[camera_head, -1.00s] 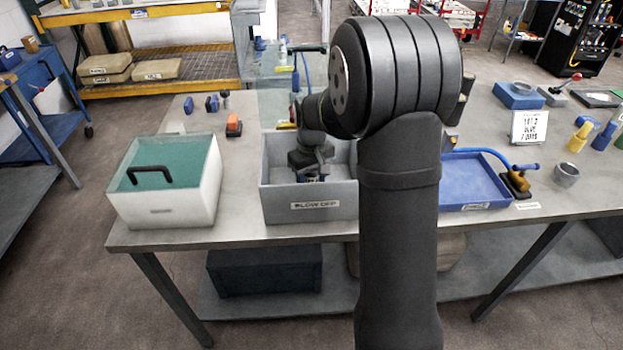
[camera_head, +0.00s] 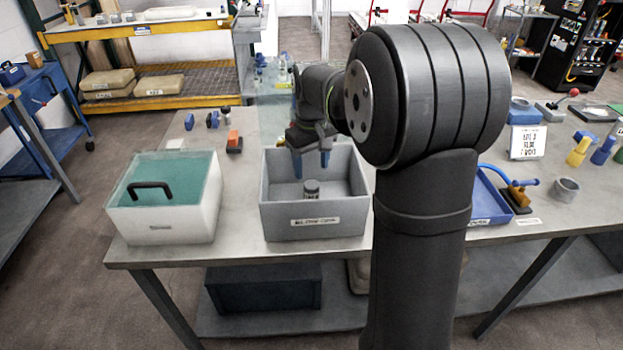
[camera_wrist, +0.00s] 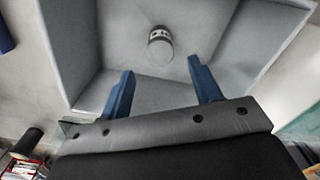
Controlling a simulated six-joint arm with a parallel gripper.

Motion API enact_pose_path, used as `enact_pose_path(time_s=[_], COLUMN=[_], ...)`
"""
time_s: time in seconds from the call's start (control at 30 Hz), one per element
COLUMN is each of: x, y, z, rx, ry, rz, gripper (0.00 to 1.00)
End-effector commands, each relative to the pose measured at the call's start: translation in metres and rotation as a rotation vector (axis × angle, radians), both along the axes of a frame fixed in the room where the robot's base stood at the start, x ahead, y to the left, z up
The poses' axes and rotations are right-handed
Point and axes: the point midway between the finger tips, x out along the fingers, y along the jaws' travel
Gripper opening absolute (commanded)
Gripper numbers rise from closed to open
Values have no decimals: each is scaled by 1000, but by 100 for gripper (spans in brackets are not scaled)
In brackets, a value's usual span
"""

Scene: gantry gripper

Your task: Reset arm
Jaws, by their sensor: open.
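My gripper (camera_head: 312,163) is open and empty, with its blue fingers apart above the back part of a grey bin (camera_head: 315,222). In the wrist view my gripper (camera_wrist: 165,95) shows two blue fingers with nothing between them. A small dark cylinder with a light band (camera_head: 311,190) stands on the floor of the bin, in front of and below the fingers. The cylinder also shows in the wrist view (camera_wrist: 160,48), apart from the fingertips. The grey bin has a label on its front wall; its walls show around the fingers in the wrist view (camera_wrist: 62,50).
A white box with a teal lid (camera_head: 205,200) and black handle stands left of the bin. An orange-topped block (camera_head: 233,140) and blue pieces (camera_head: 212,119) lie behind. A blue tray (camera_head: 488,200) is at right, partly hidden by my arm. The table (camera_head: 240,190) is clear between box and bin.

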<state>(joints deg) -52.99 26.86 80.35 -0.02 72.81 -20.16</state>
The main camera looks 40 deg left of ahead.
Motion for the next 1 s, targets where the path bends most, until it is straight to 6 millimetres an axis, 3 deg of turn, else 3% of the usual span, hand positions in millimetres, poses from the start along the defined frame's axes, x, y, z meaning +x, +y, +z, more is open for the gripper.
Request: enact_pose_path(time_s=[0.2, 0.57, 0.77, 1.0], x=[0, 0, 0, -1], y=[0, 0, 0, -1], z=[14, 11, -13, -61], rx=[1, -1, -3, -3], ry=[0, 0, 2, 3], rz=[0, 0, 0, 0], gripper=[58, 58, 58, 58])
